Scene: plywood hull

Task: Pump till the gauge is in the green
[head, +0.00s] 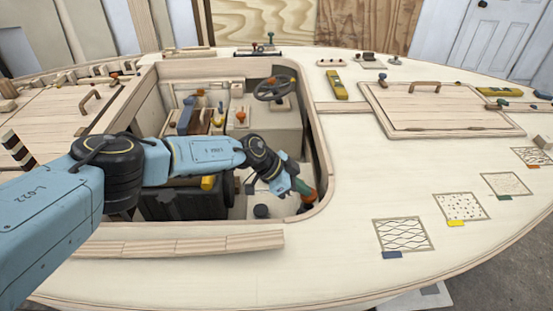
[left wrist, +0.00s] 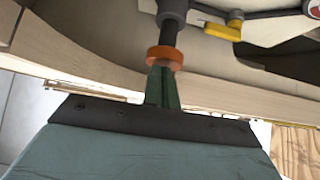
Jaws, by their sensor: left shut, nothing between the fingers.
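My left gripper (head: 301,188) reaches down into the cockpit near its right front corner. Its green fingers (left wrist: 163,88) are shut with nothing held between them. An orange collar or knob (left wrist: 165,57) on a dark rod (left wrist: 169,35) lies just past the fingertips; I cannot tell whether they touch. The rod runs into a grey round part (left wrist: 173,10). The orange piece also shows in the head view (head: 308,194), beside the gripper. I cannot make out the gauge or its needle. My right gripper is in neither view.
The cockpit rim (head: 322,150) stands close to the right of the gripper. A short black cylinder (head: 261,211) is on the cockpit floor. A steering wheel (head: 274,89) is farther back. A yellow lever (left wrist: 222,31) shows near the rod.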

